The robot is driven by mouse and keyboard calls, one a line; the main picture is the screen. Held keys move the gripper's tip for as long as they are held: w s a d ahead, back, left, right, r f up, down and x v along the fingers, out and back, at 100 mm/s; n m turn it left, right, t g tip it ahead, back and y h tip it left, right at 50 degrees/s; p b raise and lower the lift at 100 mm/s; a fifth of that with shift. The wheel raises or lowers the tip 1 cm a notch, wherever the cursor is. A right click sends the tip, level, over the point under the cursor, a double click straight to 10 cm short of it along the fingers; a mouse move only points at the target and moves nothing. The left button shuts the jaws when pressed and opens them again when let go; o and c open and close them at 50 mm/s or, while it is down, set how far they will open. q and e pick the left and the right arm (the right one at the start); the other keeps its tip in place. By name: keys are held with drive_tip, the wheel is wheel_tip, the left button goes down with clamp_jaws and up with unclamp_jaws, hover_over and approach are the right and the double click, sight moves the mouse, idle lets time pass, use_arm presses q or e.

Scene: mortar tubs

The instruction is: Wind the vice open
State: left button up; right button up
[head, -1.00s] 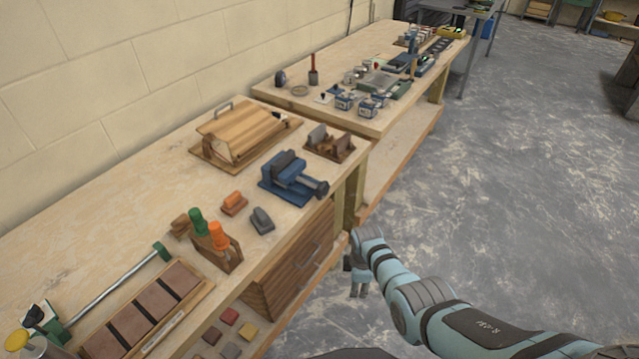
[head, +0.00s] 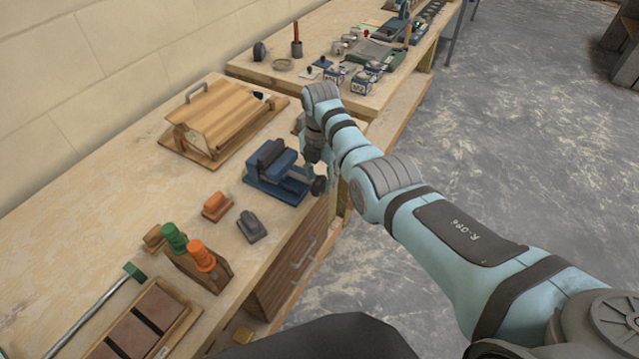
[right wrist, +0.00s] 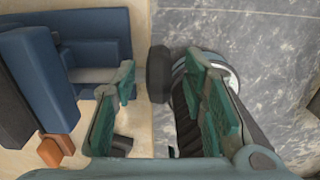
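The blue vice (head: 277,174) sits on the bench near its front edge, with its dark handle knob (head: 319,186) towards the edge. My right gripper (head: 314,172) is above the knob end and partly hides it. In the right wrist view, the vice body (right wrist: 52,78) is at the left and the dark round knob (right wrist: 158,74) shows between the two open green fingertips, which look apart from it. Whether the vice's jaws are apart I cannot tell. My left gripper is not in view.
An orange block (head: 216,207) and a grey block (head: 251,227) lie left of the vice. A wooden holder (head: 198,267) with green and orange handles stands nearer. A second bench (head: 262,88) stands beyond. Bare bench top lies to the left.

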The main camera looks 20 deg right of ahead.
sight(320, 177)
drive_tip(key=shift+w+f, duration=0.2)
drive_tip(key=shift+f, duration=0.65)
drive_tip(key=shift+s+a+r, duration=0.1)
drive_tip(key=shift+s+r, duration=0.1)
drive_tip(key=shift+c, duration=1.1)
clamp_jaws()
drive_tip(key=shift+o, duration=1.1)
unclamp_jaws()
wheel_tip(320, 177, up, 12)
